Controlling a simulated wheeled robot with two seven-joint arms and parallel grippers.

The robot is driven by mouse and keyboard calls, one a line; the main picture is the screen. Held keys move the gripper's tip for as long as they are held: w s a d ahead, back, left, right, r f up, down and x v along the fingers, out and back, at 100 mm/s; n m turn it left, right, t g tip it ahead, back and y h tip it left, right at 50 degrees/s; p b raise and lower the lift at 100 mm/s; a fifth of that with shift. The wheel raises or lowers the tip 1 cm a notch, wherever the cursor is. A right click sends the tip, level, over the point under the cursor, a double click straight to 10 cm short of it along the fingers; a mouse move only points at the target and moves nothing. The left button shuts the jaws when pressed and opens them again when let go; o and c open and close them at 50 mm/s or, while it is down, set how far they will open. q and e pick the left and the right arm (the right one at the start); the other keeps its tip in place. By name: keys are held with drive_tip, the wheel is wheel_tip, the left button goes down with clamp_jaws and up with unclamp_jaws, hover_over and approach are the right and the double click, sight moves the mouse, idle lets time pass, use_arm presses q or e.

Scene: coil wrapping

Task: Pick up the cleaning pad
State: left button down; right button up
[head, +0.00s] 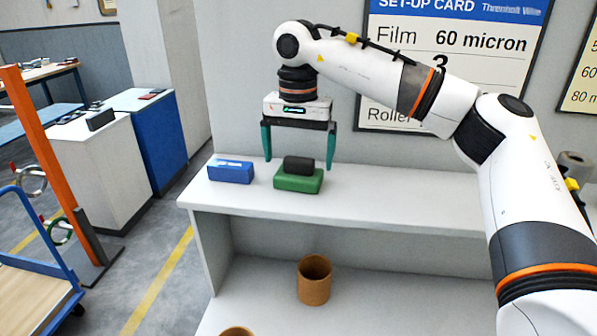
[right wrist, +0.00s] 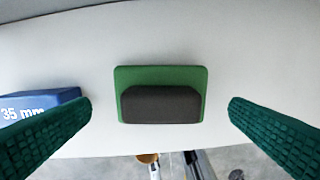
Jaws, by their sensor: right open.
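The cleaning pad is a green block (head: 298,182) with a dark grey piece (head: 298,165) on top. It lies on the white shelf top (head: 400,205). In the right wrist view the green block (right wrist: 160,77) and its dark part (right wrist: 160,105) sit between my fingers, with a gap on each side. My right gripper (head: 300,164) has its teal fingers pointing down above the pad, open and empty. In the right wrist view the fingers (right wrist: 160,125) are wide apart. My left gripper is in neither view.
A blue block (head: 231,172) marked 35 mm stands close left of the pad, near my left-hand finger in the right wrist view (right wrist: 40,103). A brown cardboard core (head: 314,281) stands on the lower shelf. The wall with the set-up card (head: 450,65) rises behind.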

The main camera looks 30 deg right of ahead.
sight(299, 159)
wheel_tip(299, 159, down, 3)
drive_tip(key=shift+d+f+p, duration=0.15)
drive_tip(key=shift+f+p, duration=0.05)
drive_tip(key=shift+p, duration=0.35)
drive_tip(key=shift+f, duration=0.2)
drive_tip(key=shift+w, duration=0.1)
drive_tip(key=c, duration=0.9)
drive_tip(key=shift+r, duration=0.1)
wheel_tip(299, 159, up, 10)
drive_tip(key=shift+f+b, duration=0.1)
drive_tip(key=shift+b, duration=1)
